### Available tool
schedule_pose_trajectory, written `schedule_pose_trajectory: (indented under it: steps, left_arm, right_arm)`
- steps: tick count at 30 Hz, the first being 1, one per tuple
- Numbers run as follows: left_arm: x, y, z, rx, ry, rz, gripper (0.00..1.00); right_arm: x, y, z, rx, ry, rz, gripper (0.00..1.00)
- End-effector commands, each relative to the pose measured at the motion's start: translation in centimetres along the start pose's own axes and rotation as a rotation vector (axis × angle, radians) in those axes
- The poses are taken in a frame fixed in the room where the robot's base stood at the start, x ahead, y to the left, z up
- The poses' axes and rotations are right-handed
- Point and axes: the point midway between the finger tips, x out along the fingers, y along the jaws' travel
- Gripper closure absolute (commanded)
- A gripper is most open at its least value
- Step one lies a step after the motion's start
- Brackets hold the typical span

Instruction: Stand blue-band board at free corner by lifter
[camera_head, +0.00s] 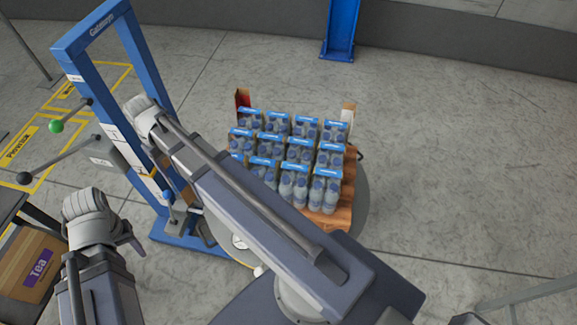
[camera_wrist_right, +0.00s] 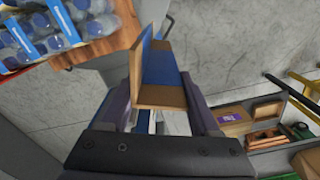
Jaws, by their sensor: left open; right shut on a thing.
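The board with the blue band (camera_wrist_right: 160,67) is an angled brown cardboard piece. It is in the right wrist view, between the two fingers of my right gripper (camera_wrist_right: 160,98), which is shut on it. My forearm hides most of that gripper in the head view. The loaded pallet (camera_head: 346,190) carries bottle packs; its wooden edge also shows in the right wrist view (camera_wrist_right: 105,45), left of the board. The blue lifter (camera_head: 128,150) stands left of the pallet. The pallet corner by the lifter is behind my arm. My left gripper (camera_head: 126,238) is at lower left, away from the pallet.
A red-marked board (camera_head: 243,97) and another board (camera_head: 348,113) stand at the far pallet corners. A Tea box (camera_head: 34,264) is at lower left. A green-knobbed lever (camera_head: 57,126) sticks out left of the lifter. Floor right of the pallet is clear.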

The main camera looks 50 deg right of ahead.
Motion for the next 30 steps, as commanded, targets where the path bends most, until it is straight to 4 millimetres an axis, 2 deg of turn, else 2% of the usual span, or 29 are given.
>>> schedule_pose_trajectory:
  steps: [1, 3, 18, 24, 30]
  left_arm:
    - [-1.5, -0.1, 0.1, -0.001, 0.0, 0.0, 0.5]
    - [-2.8, -0.3, 0.2, -0.001, 0.0, 0.0, 0.5]
    - [-11.5, -1.1, 0.7, -0.007, -0.002, 0.002, 0.5]
    - [-13.9, -1.3, 0.9, -0.008, -0.002, 0.003, 0.5]
    - [-15.0, -1.4, 0.9, -0.009, -0.002, 0.003, 0.5]
  right_arm:
    - [-1.5, 0.6, 0.0, -0.073, 0.0, 0.0, 0.82]
    - [-2.8, 1.4, 0.1, -0.212, 0.0, 0.0, 0.82]
    - [-11.6, 7.6, 1.2, -1.328, 0.0, 0.0, 0.82]
    - [-14.0, 9.5, 1.6, -1.684, 0.0, 0.0, 0.82]
    - [-15.1, 10.5, 1.9, -1.883, 0.0, 0.0, 0.82]
